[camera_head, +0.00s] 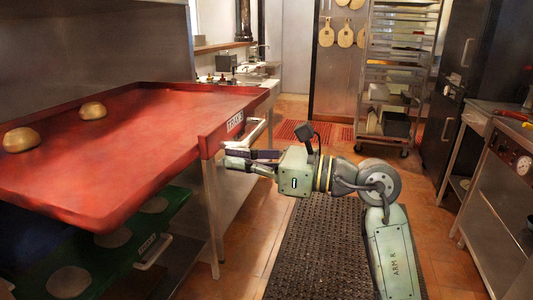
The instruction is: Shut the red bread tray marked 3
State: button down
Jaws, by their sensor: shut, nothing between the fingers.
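The red bread tray (130,165) fills the left of the head view, standing out at the upper level. Its short front end faces right and carries a white label (235,121), too small to read surely, and a pale bar handle (256,131). Two round bread rolls, one near the left edge (21,139) and one farther back (93,110), lie on the tray. My gripper (232,157) is shut and empty, just below and in front of the tray's front end, close to the handle. I cannot tell whether it touches the tray.
A green tray (170,205) with pale round pieces and its own handle (154,252) sits below the red one. A dark mat (310,255) covers the aisle floor. A wheeled rack (395,125) stands at the back, and a steel cooker (510,185) lines the right side.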

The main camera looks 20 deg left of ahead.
jog(key=shift+a+p, duration=0.3)
jog(key=shift+a, duration=0.85)
jog(key=shift+a, duration=0.1)
